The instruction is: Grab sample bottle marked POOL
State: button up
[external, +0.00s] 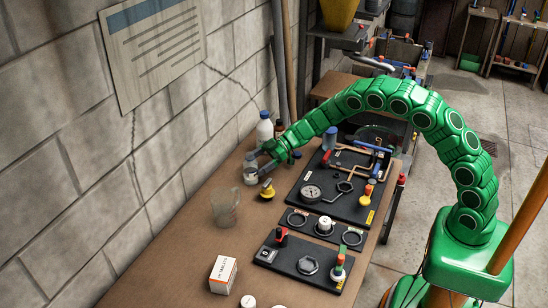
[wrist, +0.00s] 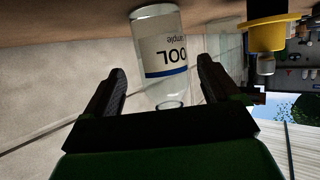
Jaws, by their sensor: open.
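The sample bottle (external: 250,174) stands upright on the brown bench near the block wall. In the wrist view the clear bottle (wrist: 155,23) appears upside down, with a white label, a blue stripe and letters reading "OOL" and "mple"; the rest of the wording is out of sight. My gripper (external: 263,164) is beside the bottle, low over the bench. In the wrist view my gripper (wrist: 161,68) is open, with one dark finger to each side of the bottle. I see a gap at both fingers; how deep the bottle sits between them is hard to tell.
A yellow-topped item (external: 267,189) stands close to the bottle, and shows in the wrist view (wrist: 272,36). A white bottle with a blue cap (external: 264,129) stands behind. A clear beaker (external: 225,208) is nearer. Black panels with fittings (external: 302,262) fill the right side.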

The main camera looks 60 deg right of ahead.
aim_at(250, 164)
jog(key=shift+x, duration=1.95)
jog(key=shift+s, duration=0.15)
jog(key=shift+c, duration=0.4)
jog(key=c, duration=1.1)
jog(key=shift+o, duration=0.2)
jog(key=shift+r, duration=0.15)
jog(key=shift+r, duration=1.35)
jog(key=s+d+r, duration=0.1)
jog(key=s+r, duration=0.9)
jog(key=s, duration=0.3)
jog(key=shift+s+d, duration=0.2)
jog(key=shift+s, duration=0.1)
